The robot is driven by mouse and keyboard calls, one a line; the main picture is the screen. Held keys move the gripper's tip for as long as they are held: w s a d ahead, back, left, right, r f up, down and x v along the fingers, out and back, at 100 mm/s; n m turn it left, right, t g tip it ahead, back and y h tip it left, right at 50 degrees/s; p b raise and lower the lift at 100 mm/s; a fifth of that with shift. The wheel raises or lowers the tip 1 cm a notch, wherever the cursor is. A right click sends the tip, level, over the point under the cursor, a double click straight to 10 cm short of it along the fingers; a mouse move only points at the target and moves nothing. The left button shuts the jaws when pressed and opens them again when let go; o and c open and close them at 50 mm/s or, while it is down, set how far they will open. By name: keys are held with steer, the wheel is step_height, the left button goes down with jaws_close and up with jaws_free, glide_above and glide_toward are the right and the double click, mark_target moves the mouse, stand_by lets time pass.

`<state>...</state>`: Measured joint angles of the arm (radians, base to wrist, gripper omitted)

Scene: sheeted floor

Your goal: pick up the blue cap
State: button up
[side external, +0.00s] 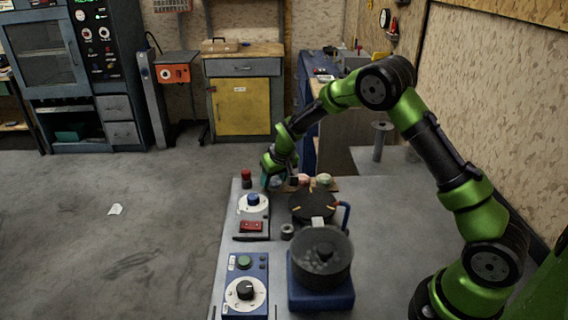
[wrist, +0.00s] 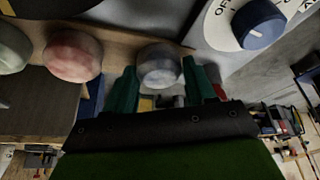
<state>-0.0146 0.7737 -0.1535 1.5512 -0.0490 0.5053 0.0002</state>
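The blue cap, a rounded pale blue-grey piece, shows in the wrist view (wrist: 160,65) at the right end of a row on a wooden board. In the side external view it is small and mostly lost by my gripper. My gripper (side external: 279,178) is low at the far end of the table. In the wrist view its two teal fingers (wrist: 160,80) stand apart, one on each side of the cap. I cannot tell whether either finger touches it. The cap appears to rest on the board.
A pink cap (wrist: 73,55) and a pale green cap (wrist: 12,48) sit left of the blue cap on the board (wrist: 112,22). A white dial with a blue knob (side external: 253,198) stands nearby. A dark pot (side external: 321,257) and a round black plate (side external: 312,205) occupy the table's middle.

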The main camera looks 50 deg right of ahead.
steer(key=c, duration=0.7)
